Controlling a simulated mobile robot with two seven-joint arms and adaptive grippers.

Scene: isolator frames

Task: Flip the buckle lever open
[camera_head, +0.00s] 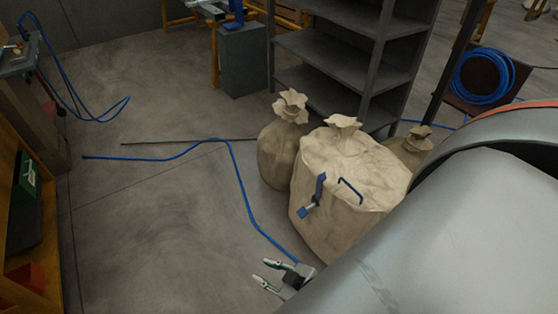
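A small blue lever-like piece (319,187) with a squarish lower end shows in front of the large tan sack (345,160). A thin bent blue bar (351,190) shows just to its right. I cannot tell which of these is the buckle lever, or what holds them. My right gripper (264,273) is at the bottom centre, below and left of the blue pieces and apart from them in the picture. Its two fingers are spread with nothing visible between them. My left gripper is not in view.
A large grey cylindrical surface (440,240) covers the lower right. Smaller sacks (277,150) stand beside the large one, before grey shelving (345,55). A blue hose (240,175) lies on the floor. The floor at left centre is mostly clear.

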